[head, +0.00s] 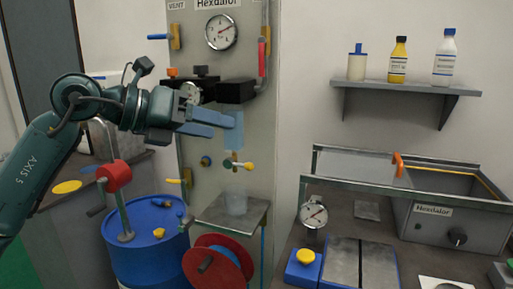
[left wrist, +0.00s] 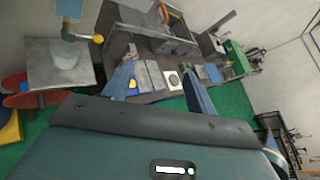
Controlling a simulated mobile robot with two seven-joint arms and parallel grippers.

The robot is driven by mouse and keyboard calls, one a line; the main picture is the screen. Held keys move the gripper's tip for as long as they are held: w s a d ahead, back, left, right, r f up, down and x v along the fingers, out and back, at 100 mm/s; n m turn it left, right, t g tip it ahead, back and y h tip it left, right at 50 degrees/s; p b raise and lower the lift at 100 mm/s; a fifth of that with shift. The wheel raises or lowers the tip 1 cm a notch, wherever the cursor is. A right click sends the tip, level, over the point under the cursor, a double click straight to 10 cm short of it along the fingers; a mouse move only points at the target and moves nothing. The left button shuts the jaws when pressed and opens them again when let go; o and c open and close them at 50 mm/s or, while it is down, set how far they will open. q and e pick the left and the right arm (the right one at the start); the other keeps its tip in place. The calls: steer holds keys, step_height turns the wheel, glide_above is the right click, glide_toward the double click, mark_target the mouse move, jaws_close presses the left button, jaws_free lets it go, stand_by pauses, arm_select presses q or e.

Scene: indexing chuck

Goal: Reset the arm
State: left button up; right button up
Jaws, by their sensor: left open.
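My left arm, teal, reaches in from the left of the head view, bent at a dark round joint. Its left gripper (head: 218,125) has blue fingers that point right, in front of the grey panel (head: 222,80). The fingertips show beside a translucent blue tube (head: 234,138); I cannot tell whether they touch it. In the left wrist view the two fingers of the left gripper (left wrist: 160,88) stand wide apart with nothing held between them. My right gripper is in neither view.
Below the arm stand a blue drum (head: 148,258), a red reel (head: 222,262) and a small metal shelf (head: 215,216) with a clear beaker (head: 236,203). A bench with a Hexdalor machine (head: 430,222) and a dial gauge (head: 313,214) is at right. A wall shelf (head: 405,88) holds bottles.

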arm_select(q)
steer(key=s+d+f+n+g+h+p, duration=0.1)
steer(key=s+d+f+n+h, duration=0.1)
steer(key=d+f+n+h, duration=0.15)
steer(key=s+d+f+n+g+h, duration=0.1)
steer(key=s+d+f+n+h, duration=0.1)
steer(key=f+h, duration=0.3)
steer(key=s+a+f+n+t+y+p, duration=0.1)
steer(key=s+a+f+n+t+y, duration=0.25)
steer(key=f+n, duration=0.6)
steer(key=s+a+f+n+t+y, duration=0.1)
steer(key=a+f+n+t+y, duration=0.25)
steer(key=f+n+y, duration=0.5)
steer(key=s+a+f+n+t+y+p, duration=0.1)
steer(key=s+a+f+n+t+y, duration=0.3)
steer(key=f+n, duration=0.7)
steer(key=s+f+n+g+y, duration=0.1)
steer(key=s+f+n+g, duration=0.4)
steer(key=s+f, duration=0.5)
steer(key=shift+a+f+p, duration=0.3)
steer(key=shift+f, duration=0.05)
